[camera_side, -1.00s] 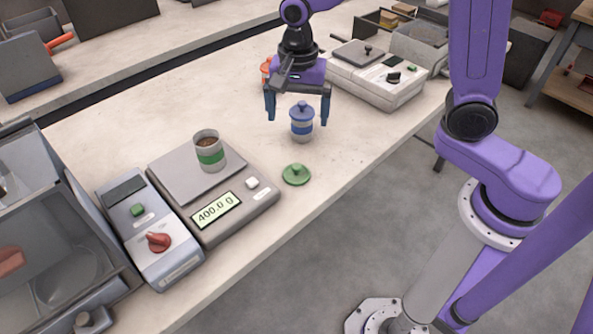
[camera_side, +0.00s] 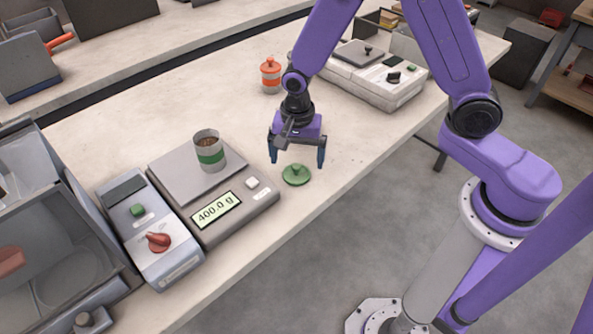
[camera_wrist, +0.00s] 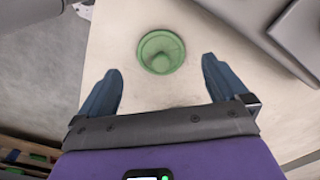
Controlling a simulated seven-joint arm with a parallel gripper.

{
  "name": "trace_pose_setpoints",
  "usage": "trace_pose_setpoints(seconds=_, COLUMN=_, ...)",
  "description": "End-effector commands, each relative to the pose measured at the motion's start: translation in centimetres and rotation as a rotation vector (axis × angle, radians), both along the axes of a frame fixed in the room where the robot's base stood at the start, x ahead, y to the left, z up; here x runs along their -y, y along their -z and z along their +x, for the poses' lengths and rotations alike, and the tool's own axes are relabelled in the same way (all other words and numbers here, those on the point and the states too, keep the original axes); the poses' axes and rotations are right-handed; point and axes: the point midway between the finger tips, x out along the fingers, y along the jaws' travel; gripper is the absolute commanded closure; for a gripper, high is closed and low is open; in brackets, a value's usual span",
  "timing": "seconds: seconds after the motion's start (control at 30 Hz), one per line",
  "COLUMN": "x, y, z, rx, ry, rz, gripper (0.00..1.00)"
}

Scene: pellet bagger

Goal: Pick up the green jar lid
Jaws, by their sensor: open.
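The green jar lid (camera_side: 296,175) lies flat on the table with its knob up, just right of the scale. It also shows in the wrist view (camera_wrist: 161,52), ahead of the fingertips and roughly between their lines. My gripper (camera_side: 297,163) is open and empty, with its fingers pointing down close above the lid and slightly behind it. Its two blue fingers also show in the wrist view (camera_wrist: 161,68), apart, with nothing between them. A grey jar with a green band (camera_side: 208,151), open and filled with brown pellets, stands on the scale.
The scale (camera_side: 233,215) reads 400.0 g. A control box with a red knob (camera_side: 150,232) is left of it. An orange-lidded jar (camera_side: 271,76) stands farther back. A white machine (camera_side: 372,77) is at back right. The table's front edge is near the lid.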

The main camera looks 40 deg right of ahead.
Motion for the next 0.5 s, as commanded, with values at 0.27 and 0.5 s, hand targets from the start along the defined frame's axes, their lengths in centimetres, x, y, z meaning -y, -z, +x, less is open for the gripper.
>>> trace_pose_setpoints(seconds=0.27, x=0.0, y=3.2, z=0.2, rx=-0.001, ry=0.000, rz=-0.001, gripper=0.00)
trace_pose_setpoints(seconds=0.5, x=0.0, y=3.7, z=0.2, rx=0.001, ry=0.000, rz=0.001, gripper=0.00)
